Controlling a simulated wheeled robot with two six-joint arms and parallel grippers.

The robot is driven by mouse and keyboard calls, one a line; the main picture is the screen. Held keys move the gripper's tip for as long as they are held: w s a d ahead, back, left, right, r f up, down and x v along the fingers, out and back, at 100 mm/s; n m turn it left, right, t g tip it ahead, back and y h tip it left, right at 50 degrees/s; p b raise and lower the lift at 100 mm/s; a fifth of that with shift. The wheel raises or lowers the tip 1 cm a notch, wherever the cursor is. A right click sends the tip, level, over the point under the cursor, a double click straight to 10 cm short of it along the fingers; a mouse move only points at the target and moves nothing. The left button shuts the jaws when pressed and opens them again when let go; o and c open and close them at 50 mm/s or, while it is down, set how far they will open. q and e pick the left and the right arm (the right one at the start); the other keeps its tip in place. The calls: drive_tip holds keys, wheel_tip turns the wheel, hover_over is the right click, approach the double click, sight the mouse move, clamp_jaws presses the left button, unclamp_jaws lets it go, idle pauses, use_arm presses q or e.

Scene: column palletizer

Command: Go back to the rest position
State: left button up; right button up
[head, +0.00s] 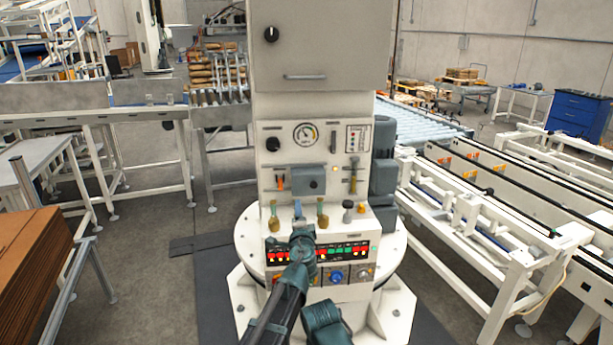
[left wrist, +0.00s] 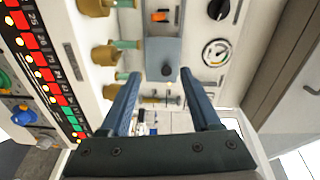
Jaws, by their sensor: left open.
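My left gripper (head: 301,232) is in front of the lower control panel of the white palletizer column (head: 320,122). In the left wrist view its two blue fingers (left wrist: 160,76) are spread apart with nothing held between them. Beyond them is a grey plate (left wrist: 163,52) with a dark knob. I cannot tell whether the fingers touch anything. Brass and green fittings (left wrist: 104,54) lie beside the fingers. A teal part of my own arm shows at the bottom of the head view. My right gripper does not show.
A strip of red and green indicators (head: 343,250) runs along the column's lower panel, with a round gauge (head: 305,134) above. A grey motor (head: 383,160) is on its right side. White conveyor frames (head: 490,235) stand right; brown cardboard (head: 30,255) is stacked left. Floor between is clear.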

use_arm(q)
drive_tip(key=s+a+f+n+g+y, duration=0.3)
drive_tip(key=s+a+f+n, duration=0.15)
drive_tip(key=a, duration=0.35)
drive_tip(key=s+a+f+n+g+y, duration=0.25)
drive_tip(key=s+a+f+n, duration=0.2)
drive_tip(key=a, duration=0.35)
drive_tip(key=s+a+f+n+g+h, duration=0.2)
drive_tip(key=s+a+f+n+g, duration=0.25)
drive_tip(key=s+f+g, duration=0.5)
drive_tip(key=s+d+f+n+g+h, duration=0.1)
drive_tip(key=s+d+h, duration=0.1)
drive_tip(key=s, duration=0.5)
drive_tip(key=s+d+f+n+h, duration=0.1)
drive_tip(key=s+n+h, duration=0.1)
drive_tip(key=s, duration=0.4)
drive_tip(key=s+d+m+g, duration=0.1)
drive_tip(key=s+d+m, duration=0.1)
drive_tip(key=d, duration=0.4)
drive_tip(key=s+d+m, duration=0.2)
drive_tip(key=s+d, duration=0.2)
drive_tip(key=d, duration=0.2)
drive_tip(key=shift+s+g+y, duration=0.35)
drive_tip(key=shift+g, duration=0.05)
